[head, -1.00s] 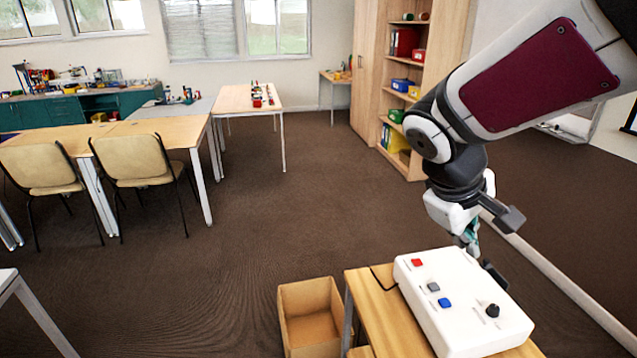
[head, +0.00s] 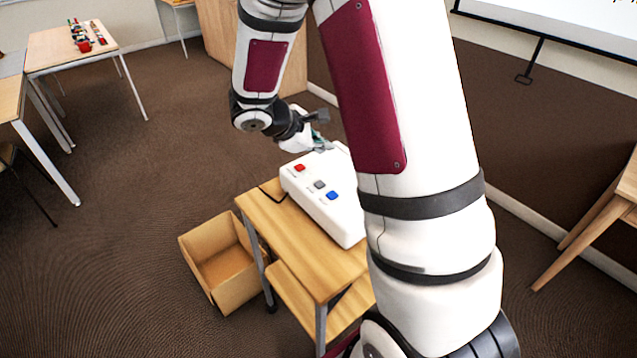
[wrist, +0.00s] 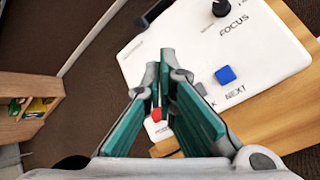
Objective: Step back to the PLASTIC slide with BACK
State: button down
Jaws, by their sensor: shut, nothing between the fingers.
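The white control box (head: 345,230) sits on a small wooden stand. On its top are a red button (head: 299,168), a grey button (head: 319,185) and a blue button (head: 333,195). In the wrist view the blue button (wrist: 226,75) is labelled NEXT and a black knob (wrist: 222,8) FOCUS. A label ending in K shows beside my fingers, which hide most of the grey button. The red button (wrist: 157,114) shows between them. My gripper (head: 322,146) is shut and empty above the box's far end. I cannot tell whether it touches the box.
The wooden stand (head: 270,235) has a lower shelf. An open cardboard box (head: 222,265) is on the floor to its left. A projection screen (head: 560,22) is at the top right, mostly out of view. A wooden table (head: 600,215) is at right.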

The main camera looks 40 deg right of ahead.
jog(key=shift+f, duration=0.1)
jog(key=b, duration=0.5)
send_over(321, 186)
jog(key=f, duration=0.6)
jog(key=shift+w+f, duration=0.2)
jog(key=shift+f, duration=0.2)
jog(key=shift+s+d+f+b, duration=0.1)
jog(key=shift+f+b, duration=0.6)
jog(key=shift+f, duration=0.25)
jog(key=shift+f+b, duration=0.4)
jog(key=shift+b, duration=0.05)
jog(key=shift+f+b, duration=0.4)
jog(key=shift+b, duration=0.05)
dwell(0.7)
jog(key=shift+r, duration=0.1)
jog(key=shift+r+p, duration=0.6)
jog(key=shift+r, duration=0.15)
jog(key=shift+r, duration=0.1)
